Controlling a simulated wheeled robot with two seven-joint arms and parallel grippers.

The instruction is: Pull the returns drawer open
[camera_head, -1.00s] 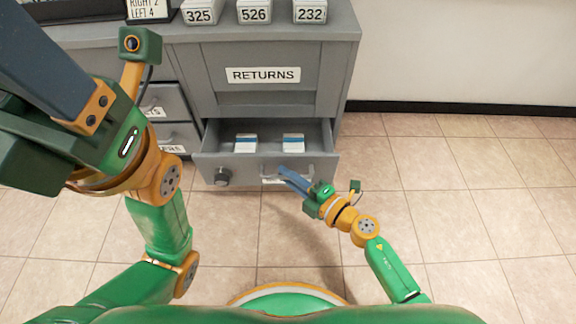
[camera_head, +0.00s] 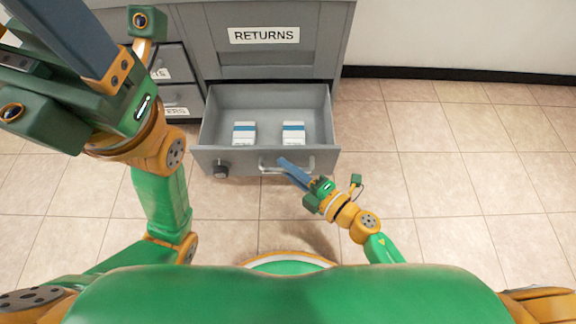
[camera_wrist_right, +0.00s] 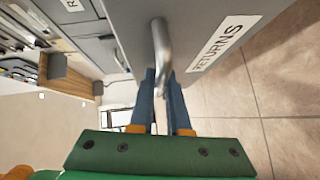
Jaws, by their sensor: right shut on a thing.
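The returns drawer (camera_head: 240,162) is pulled well out of the grey cabinet under the RETURNS sign (camera_head: 264,35). Two white-and-blue boxes (camera_head: 244,133) (camera_head: 293,133) lie inside it. My right gripper (camera_head: 284,163) is shut on the handle. In the right wrist view the handle (camera_wrist_right: 160,42) runs between the two blue fingers (camera_wrist_right: 160,85), and a RETURNS label (camera_wrist_right: 222,43) shows beside it.
Smaller drawers (camera_head: 172,66) are left of the returns drawer. Tiled floor (camera_head: 440,170) is open to the right, up to a white wall with a dark baseboard (camera_head: 450,76). My left arm fills the left of the head view.

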